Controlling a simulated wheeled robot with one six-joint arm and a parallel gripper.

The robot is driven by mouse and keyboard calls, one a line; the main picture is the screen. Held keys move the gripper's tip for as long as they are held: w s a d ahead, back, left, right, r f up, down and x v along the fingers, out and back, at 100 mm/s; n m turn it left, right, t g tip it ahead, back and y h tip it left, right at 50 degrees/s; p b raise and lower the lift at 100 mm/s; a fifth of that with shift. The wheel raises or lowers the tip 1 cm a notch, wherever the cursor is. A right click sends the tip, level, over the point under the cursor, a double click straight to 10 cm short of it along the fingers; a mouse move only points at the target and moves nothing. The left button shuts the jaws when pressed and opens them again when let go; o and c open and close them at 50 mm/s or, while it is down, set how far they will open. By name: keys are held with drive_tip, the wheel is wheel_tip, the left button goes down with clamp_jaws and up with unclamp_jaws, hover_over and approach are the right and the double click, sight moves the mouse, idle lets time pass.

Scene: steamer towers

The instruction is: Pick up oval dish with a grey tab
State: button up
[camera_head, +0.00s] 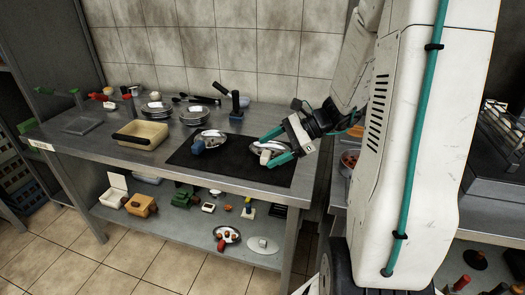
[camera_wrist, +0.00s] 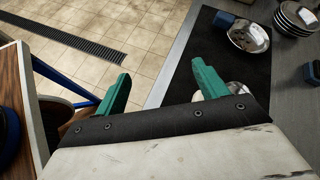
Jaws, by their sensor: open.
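The oval dish with a grey tab (camera_head: 256,146) lies on the black mat, towards its right side. Its pale grey tab (camera_head: 265,157) shows between my fingers. My gripper (camera_head: 266,151) is open at this dish, one finger on each side of the tab in the head view. Whether the fingers touch the dish cannot be told. In the wrist view my gripper (camera_wrist: 162,82) is spread wide, and the dish (camera_wrist: 237,89) is mostly hidden behind the right finger. A similar dish with a blue tab (camera_head: 212,135) lies further left on the mat; it also shows in the wrist view (camera_wrist: 250,40).
The black mat (camera_head: 235,175) lies on the metal table (camera_head: 75,148). A cream tray (camera_head: 143,134), plate stacks (camera_head: 194,115) and a dark upright-handled tool (camera_head: 236,103) stand left and behind. The lower shelf (camera_head: 170,228) holds several small objects. The tiled wall is behind.

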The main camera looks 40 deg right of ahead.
sight(269, 154)
drive_tip(key=d+f+m+t, duration=0.1)
drive_tip(key=d+f+m, duration=0.1)
drive_tip(key=d, duration=0.1)
drive_tip(key=w+d+f+m+t+h, duration=0.1)
drive_tip(key=d+f+m, duration=0.1)
drive_tip(key=d, duration=0.1)
drive_tip(key=d+f+m+t, duration=0.1)
drive_tip(key=d+m+t, duration=0.1)
drive_tip(key=d, duration=0.1)
drive_tip(key=shift+w+d+f+m, duration=0.15)
drive_tip(key=shift+w+f+m, duration=0.15)
drive_tip(key=shift+w+f, duration=0.25)
drive_tip(key=shift+f, duration=0.05)
drive_tip(key=x, duration=0.7)
drive_tip(key=shift+w+r, duration=0.2)
drive_tip(key=shift+c, duration=0.3)
drive_tip(key=c, duration=1.2)
